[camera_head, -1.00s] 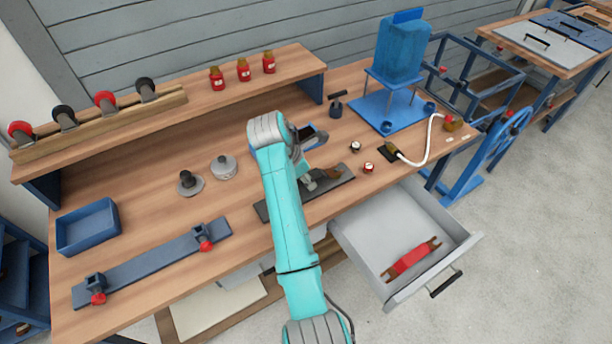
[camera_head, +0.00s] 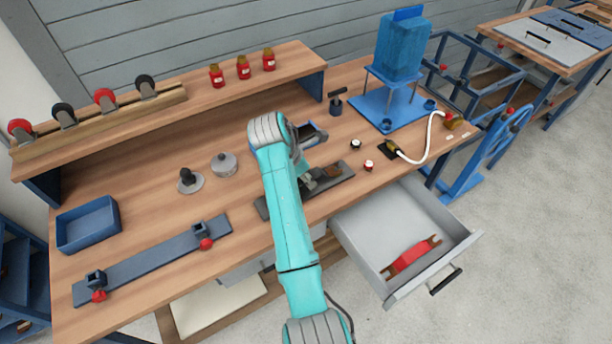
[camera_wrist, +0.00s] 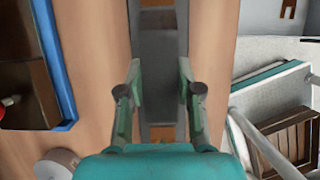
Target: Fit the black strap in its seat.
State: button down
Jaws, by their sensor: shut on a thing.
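My gripper (camera_wrist: 160,92) is closed on the black strap (camera_wrist: 160,62), with one finger on each side of its dark middle. The strap's brown ends show beyond the fingers in the wrist view. In the head view, one brown end (camera_head: 332,173) shows beside my gripper (camera_head: 313,181). The strap lies lengthwise along a long dark plate (camera_head: 345,178) near the bench's front edge. My arm hides part of both. I cannot tell whether the strap touches its seat or sits just above it.
The open drawer (camera_head: 365,235) holds a red strap (camera_head: 408,258) with brown ends. A blue tray (camera_head: 318,137) lies behind my gripper. Two small knobs (camera_head: 368,165) and a white hose (camera_head: 431,138) stand to the right. A grey lidded disc (camera_head: 224,166) is left of my arm.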

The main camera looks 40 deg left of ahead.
jog(key=shift+f, duration=0.3)
dwell(0.4)
jog(key=shift+c, duration=1.4)
grip_release()
jog(key=shift+r, duration=3.55)
jog(key=shift+s+f, duration=0.1)
